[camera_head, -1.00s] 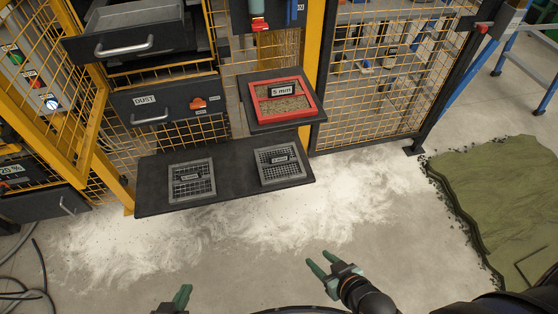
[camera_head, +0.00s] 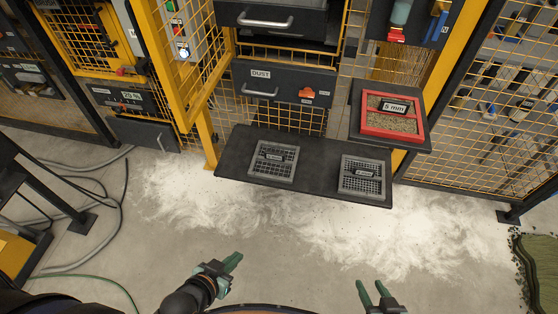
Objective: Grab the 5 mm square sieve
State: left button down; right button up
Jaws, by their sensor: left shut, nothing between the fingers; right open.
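The red-framed square sieve (camera_head: 386,125) labelled "5 mm" lies on a small dark shelf (camera_head: 418,142) at the upper right, with tan material inside its frame. Two grey square mesh sieves lie on the lower dark shelf: one on the left (camera_head: 273,161) and one on the right (camera_head: 362,177). Their labels are too small to read. My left gripper (camera_head: 235,261) is shut and empty over the floor, below the lower shelf in the picture. My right gripper (camera_head: 372,291) is open and empty at the bottom edge, well apart from all the sieves.
The lower shelf (camera_head: 316,182) juts out from a yellow mesh cage. A drawer marked "DUST" (camera_head: 284,88) is above it. White powder (camera_head: 330,235) covers the floor in front. Hoses (camera_head: 122,205) lie at left, green turf (camera_head: 540,270) at far right.

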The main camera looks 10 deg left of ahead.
aim_at(274, 158)
jog(key=i+j, duration=0.15)
jog(key=j, duration=0.25)
jog(key=i+j+z, duration=0.1)
jog(key=j, duration=0.3)
jog(key=i+j, duration=0.15)
jog(key=j, duration=0.3)
